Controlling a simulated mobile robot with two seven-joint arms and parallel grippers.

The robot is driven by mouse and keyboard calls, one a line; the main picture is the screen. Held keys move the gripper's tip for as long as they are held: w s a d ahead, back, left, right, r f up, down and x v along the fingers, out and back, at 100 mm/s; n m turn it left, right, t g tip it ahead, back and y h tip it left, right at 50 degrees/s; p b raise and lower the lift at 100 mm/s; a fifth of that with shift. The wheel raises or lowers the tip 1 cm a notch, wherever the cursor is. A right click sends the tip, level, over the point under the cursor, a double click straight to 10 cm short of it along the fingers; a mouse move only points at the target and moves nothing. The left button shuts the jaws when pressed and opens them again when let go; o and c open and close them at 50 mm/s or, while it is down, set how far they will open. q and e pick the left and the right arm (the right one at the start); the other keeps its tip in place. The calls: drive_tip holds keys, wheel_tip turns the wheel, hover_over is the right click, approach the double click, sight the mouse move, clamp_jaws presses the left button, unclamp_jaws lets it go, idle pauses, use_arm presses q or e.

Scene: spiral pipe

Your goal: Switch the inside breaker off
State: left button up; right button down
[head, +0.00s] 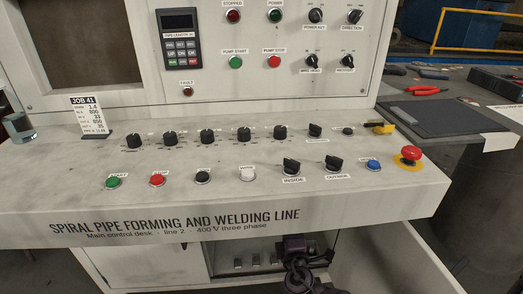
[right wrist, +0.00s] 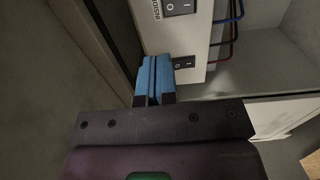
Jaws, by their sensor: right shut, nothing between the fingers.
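In the right wrist view, a pale breaker panel (right wrist: 204,42) carries an upper black rocker switch (right wrist: 181,8) with a partly cut-off upright label beside it. A lower black rocker switch (right wrist: 184,63) sits beneath it. My right gripper (right wrist: 152,62) has blue fingers shut together and empty. Its tips are just left of the lower switch; I cannot tell whether they touch. In the head view, my right arm (head: 296,262) reaches into the open cabinet under the desk, near a row of small switches (head: 256,260). My left gripper is not in view.
The control desk (head: 60,175) overhangs the cabinet, with knobs, buttons and a red emergency stop (head: 411,153) on top. An open cabinet door (head: 385,255) stands to the right. Red and blue wires (right wrist: 238,20) run right of the panel. A dark wall edge is close on the left.

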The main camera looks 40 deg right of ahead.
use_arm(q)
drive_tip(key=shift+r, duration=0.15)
use_arm(e)
drive_tip(key=s+a+f+m+g+y+p, duration=0.1)
drive_tip(key=s+m+g+y, duration=0.15)
drive_tip(key=s, duration=0.75)
drive_tip(key=s+a+f+m+g+y, duration=0.1)
drive_tip(key=s+a+f+m+y, duration=0.15)
drive_tip(key=s, duration=0.65)
drive_tip(key=s+a+r+m+g+y+b, duration=0.15)
drive_tip(key=s+a+r+m+y, duration=0.3)
drive_tip(key=s+a, duration=0.6)
use_arm(q)
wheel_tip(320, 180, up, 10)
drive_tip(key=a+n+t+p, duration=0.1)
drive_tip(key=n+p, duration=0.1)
drive_tip(key=p, duration=1.4)
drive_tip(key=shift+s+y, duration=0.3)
use_arm(e)
wheel_tip(320, 180, up, 11)
drive_tip(key=s+d, duration=0.1)
drive_tip(key=shift+s+d+r+m+t, duration=0.15)
drive_tip(key=shift+s+d+m+t, duration=0.15)
drive_tip(key=shift+s+d+m, duration=0.15)
